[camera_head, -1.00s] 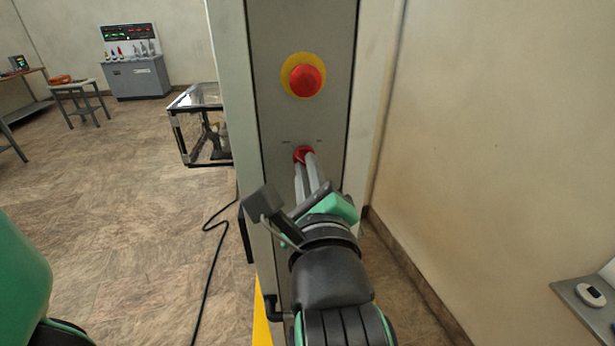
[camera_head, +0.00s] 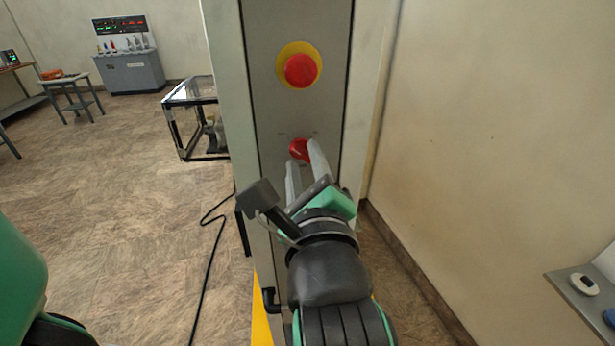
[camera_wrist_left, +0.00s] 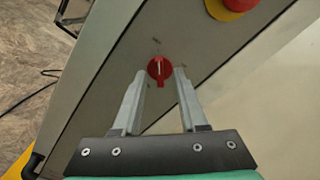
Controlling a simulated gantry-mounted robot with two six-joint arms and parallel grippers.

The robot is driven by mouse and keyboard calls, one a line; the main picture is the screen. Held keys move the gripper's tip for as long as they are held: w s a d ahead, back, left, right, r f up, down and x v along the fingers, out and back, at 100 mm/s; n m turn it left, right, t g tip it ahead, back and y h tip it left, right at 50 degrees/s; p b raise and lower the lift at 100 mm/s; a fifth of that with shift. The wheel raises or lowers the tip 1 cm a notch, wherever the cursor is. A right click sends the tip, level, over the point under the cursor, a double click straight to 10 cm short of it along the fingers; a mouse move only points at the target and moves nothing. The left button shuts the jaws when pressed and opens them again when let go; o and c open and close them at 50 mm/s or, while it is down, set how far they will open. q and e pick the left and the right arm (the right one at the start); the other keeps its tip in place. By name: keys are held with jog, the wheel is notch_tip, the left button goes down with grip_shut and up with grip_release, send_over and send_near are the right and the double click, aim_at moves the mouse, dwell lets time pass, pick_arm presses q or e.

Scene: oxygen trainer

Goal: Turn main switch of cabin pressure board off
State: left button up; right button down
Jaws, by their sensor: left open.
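The main switch is a red rotary knob (camera_head: 299,149) on the narrow side face of the grey cabinet (camera_head: 290,110). In the left wrist view the knob (camera_wrist_left: 160,70) carries a white mark and its handle points roughly toward my gripper. My left gripper (camera_head: 302,155) is open, with its two grey fingers spread on either side of the knob. In the left wrist view the fingertips (camera_wrist_left: 159,72) flank the knob with gaps on both sides. Small labels by the knob are too small to read. My right gripper is not in view.
A red emergency button (camera_head: 300,69) on a yellow disc sits above the knob. A beige wall (camera_head: 480,120) stands close on the right. A glass-topped table (camera_head: 195,92) and a black cable (camera_head: 208,250) are on the left. A grey shelf (camera_head: 575,300) is at lower right.

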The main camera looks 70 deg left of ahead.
pick_arm(q)
jog(key=v, duration=1.1)
